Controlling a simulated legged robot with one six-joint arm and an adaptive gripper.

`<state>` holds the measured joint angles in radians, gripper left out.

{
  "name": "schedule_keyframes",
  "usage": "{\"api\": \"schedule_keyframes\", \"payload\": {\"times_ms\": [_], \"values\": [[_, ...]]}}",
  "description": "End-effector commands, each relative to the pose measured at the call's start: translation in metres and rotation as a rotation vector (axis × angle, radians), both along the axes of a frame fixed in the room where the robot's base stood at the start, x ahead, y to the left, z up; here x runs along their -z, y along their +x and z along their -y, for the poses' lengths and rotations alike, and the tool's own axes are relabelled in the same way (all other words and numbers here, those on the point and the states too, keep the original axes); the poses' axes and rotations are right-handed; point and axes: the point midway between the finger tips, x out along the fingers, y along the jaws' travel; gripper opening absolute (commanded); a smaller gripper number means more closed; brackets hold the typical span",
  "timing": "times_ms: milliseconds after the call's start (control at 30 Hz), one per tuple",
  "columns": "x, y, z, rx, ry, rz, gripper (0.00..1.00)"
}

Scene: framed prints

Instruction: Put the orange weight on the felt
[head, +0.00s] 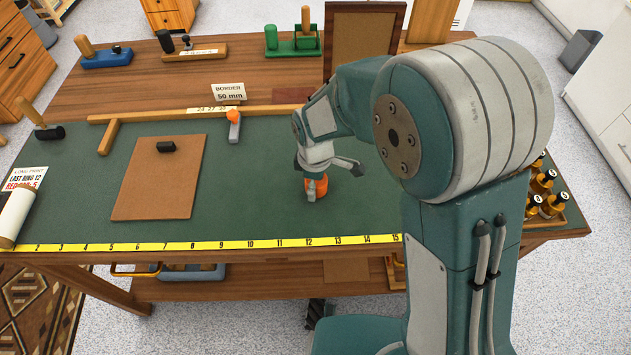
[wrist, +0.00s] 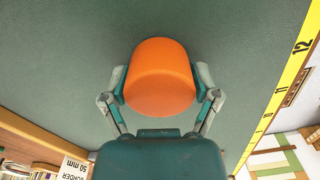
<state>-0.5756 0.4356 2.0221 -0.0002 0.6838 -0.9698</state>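The orange weight (head: 322,187) is at my gripper (head: 317,188), above the right-middle part of the green, felt-like bench covering (head: 260,205). In the wrist view, the weight (wrist: 160,78) sits between the two fingers of my gripper (wrist: 161,85), whose pads press against its sides. In the head view, one grey finger hides part of the weight. I cannot tell whether its base touches the green surface.
A brown board (head: 155,190) with a black block (head: 167,147) lies to the left. An orange-topped grey tool (head: 234,125) lies by the wooden strip. A yellow ruler (head: 210,244) runs along the front edge. Bottles (head: 543,182) stand at right. Green surface between board and gripper is clear.

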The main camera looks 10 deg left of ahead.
Motion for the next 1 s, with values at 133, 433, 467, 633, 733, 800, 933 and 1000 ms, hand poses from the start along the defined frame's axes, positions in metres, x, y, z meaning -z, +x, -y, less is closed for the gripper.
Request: {"api": "schedule_keyframes", "payload": {"times_ms": [133,433,467,633,733,800,933,1000], "values": [[0.000,0.000,0.000,0.000,0.000,0.000,1.00],[-0.001,0.000,0.002,0.000,0.002,0.000,1.00],[-0.002,0.000,0.001,0.000,0.002,0.001,1.00],[-0.022,0.001,0.000,0.000,0.003,0.004,1.00],[-0.043,0.001,-0.001,0.000,0.004,0.005,1.00],[-0.059,0.001,0.000,0.000,0.004,0.005,1.00],[-0.086,0.001,0.000,0.000,0.004,0.004,1.00],[-0.098,0.001,0.001,0.000,0.003,0.003,1.00]]}}
